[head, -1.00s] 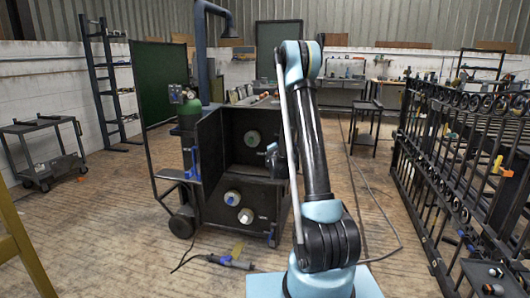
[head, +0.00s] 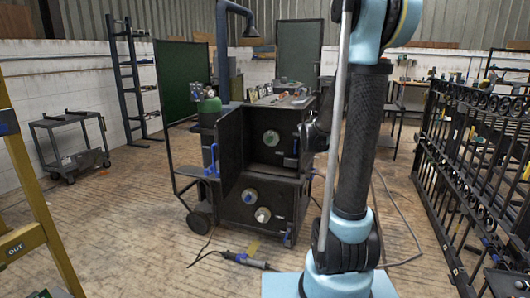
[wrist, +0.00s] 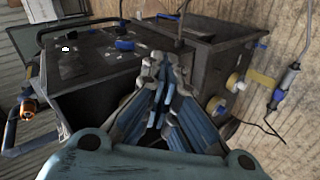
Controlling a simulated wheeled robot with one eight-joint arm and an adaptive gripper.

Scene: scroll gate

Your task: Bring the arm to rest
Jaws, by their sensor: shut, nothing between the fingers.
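My arm (head: 360,140) stands upright right of centre in the head view, its elbow cut off by the top edge. My gripper (wrist: 158,62) shows in the wrist view with its fingers together and nothing between them. It is in front of the dark cabinet (wrist: 95,65), apart from it as far as I can tell. In the head view my gripper is not clearly visible; the arm covers that area beside the cabinet (head: 232,205).
The cabinet's door (head: 229,150) stands open. A grinder (head: 245,260) with a cord lies on the floor before it. A black iron gate (head: 470,170) stands at right, a yellow ladder (head: 38,200) at left, a cart (head: 70,145) behind. Floor between cart and cabinet is clear.

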